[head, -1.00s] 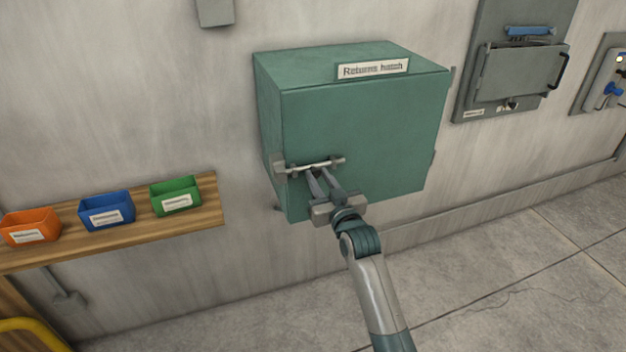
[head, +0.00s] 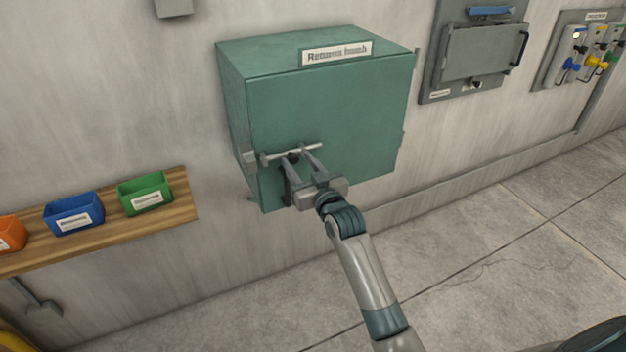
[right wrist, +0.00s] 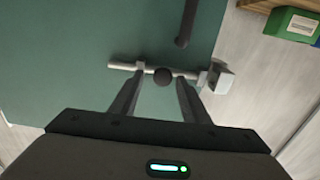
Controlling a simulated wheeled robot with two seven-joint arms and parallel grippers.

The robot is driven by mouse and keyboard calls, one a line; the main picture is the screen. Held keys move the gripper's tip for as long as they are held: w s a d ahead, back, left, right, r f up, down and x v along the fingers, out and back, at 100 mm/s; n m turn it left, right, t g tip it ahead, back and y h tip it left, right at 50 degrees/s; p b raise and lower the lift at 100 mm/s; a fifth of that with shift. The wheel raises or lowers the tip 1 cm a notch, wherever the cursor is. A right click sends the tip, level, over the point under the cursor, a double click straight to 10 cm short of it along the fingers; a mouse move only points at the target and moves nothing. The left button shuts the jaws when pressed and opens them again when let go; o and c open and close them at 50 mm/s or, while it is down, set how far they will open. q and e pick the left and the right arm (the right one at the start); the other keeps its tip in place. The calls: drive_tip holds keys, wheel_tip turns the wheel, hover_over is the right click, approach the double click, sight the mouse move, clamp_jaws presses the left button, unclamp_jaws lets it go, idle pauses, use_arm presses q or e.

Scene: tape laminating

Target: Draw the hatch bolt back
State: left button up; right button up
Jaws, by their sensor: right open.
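The green returns hatch (head: 345,105) is a box on the wall with a label on top of its front. Its bolt (head: 275,157) is a thin pale rod low on the left of the front. A grey keeper (head: 249,161) sits at the left edge. My right gripper (head: 298,157) is open at the bolt. In the right wrist view its fingers (right wrist: 160,88) stand on either side of the dark round bolt knob (right wrist: 163,76), with gaps. The rod's end there lies close to the keeper (right wrist: 221,79); I cannot tell whether it is inside. My left gripper is not in view.
A wooden shelf (head: 180,208) at the left holds orange, blue (head: 74,214) and green (head: 145,192) bins. A grey wall panel (head: 478,55) and a board with coloured knobs (head: 583,55) are at the right. The floor below is clear. A dark bar (right wrist: 187,25) shows near the bolt.

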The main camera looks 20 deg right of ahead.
drive_tip(key=s+b, duration=0.4)
drive_tip(key=s, duration=1.3)
drive_tip(key=shift+s+d+b, duration=0.15)
drive_tip(key=shift+d+b, duration=0.15)
drive_tip(key=shift+d, duration=0.15)
drive_tip(key=shift+f, duration=0.1)
wheel_tip(320, 180, down, 34)
drive_tip(key=a+g, duration=0.1)
drive_tip(key=g, duration=0.5)
drive_tip(key=s+a+f+g, duration=0.1)
drive_tip(key=s+f, duration=0.3)
drive_tip(key=f, duration=0.3)
drive_tip(key=s+f+g, duration=0.2)
drive_tip(key=s+f, duration=0.1)
drive_tip(key=f, duration=0.4)
drive_tip(key=s+f+g, duration=0.2)
drive_tip(key=s+f, duration=0.9)
drive_tip(key=f, duration=0.1)
drive_tip(key=s+f+g, duration=0.2)
drive_tip(key=s+f, duration=0.3)
drive_tip(key=s, duration=0.6)
drive_tip(key=s+f+n+g+b, duration=0.1)
drive_tip(key=s+f, duration=0.4)
drive_tip(key=s, duration=0.6)
drive_tip(key=s+f+n+g, duration=0.1)
drive_tip(key=s+f+g, duration=0.2)
drive_tip(key=s+f, duration=0.3)
drive_tip(key=s, duration=0.5)
drive_tip(key=shift+s+h, duration=0.3)
